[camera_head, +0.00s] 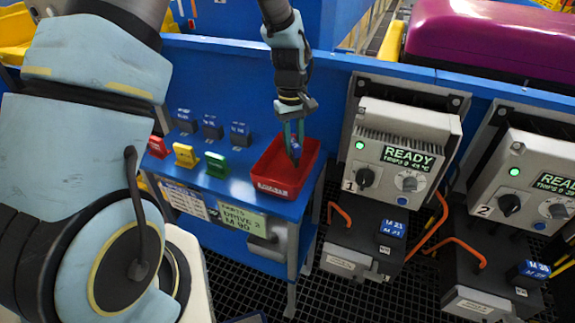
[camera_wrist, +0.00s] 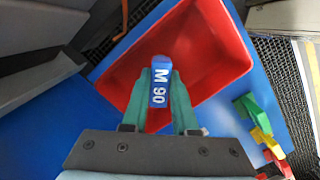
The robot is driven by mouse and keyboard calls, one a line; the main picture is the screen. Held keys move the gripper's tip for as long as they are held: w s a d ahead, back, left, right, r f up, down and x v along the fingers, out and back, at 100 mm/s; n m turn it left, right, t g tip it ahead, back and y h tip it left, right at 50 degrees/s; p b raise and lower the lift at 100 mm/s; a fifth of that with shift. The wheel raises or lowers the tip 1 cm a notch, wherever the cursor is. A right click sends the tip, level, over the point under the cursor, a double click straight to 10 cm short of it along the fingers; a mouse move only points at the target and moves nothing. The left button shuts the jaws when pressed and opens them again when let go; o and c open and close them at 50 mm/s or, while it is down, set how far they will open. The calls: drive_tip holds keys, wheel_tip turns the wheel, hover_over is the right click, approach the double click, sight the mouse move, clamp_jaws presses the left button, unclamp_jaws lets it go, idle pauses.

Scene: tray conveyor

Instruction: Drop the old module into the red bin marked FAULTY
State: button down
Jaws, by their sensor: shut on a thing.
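My gripper (camera_head: 293,132) points down over the red bin (camera_head: 268,176) on the blue cart. In the wrist view its green fingers (camera_wrist: 160,92) are shut on a blue module (camera_wrist: 161,82) with the white marking M 90. The module is above the bin's opening, and the bin's red floor (camera_wrist: 200,40) looks bare around it. In the head view the module is mostly hidden between the fingers. The bin has a white label on its front wall, too small to read.
Several dark blue modules (camera_head: 213,127) stand at the back of the cart. Red, yellow and green clips (camera_head: 217,164) sit left of the bin. Drive unit 1 (camera_head: 398,150) and drive unit 2 (camera_head: 530,175) stand to the right, with orange cables below. A sign (camera_head: 243,216) reads DRIVE 2, M 90.

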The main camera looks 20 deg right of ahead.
drive_tip(key=c, duration=0.6)
unclamp_jaws()
wheel_tip(320, 180, up, 11)
drive_tip(key=w+b, duration=0.1)
drive_tip(key=b, duration=0.1)
drive_tip(key=shift+w, duration=0.15)
drive_tip(key=shift+f, duration=0.15)
drive_tip(key=s+a+t, duration=0.1)
drive_tip(key=s+a, duration=0.1)
drive_tip(key=a, duration=1.3)
drive_tip(key=s+a+m+t, duration=0.1)
drive_tip(key=s+a+t, duration=0.1)
drive_tip(key=a, duration=1.3)
drive_tip(key=shift+s+m, duration=0.3)
drive_tip(key=shift+s, duration=0.35)
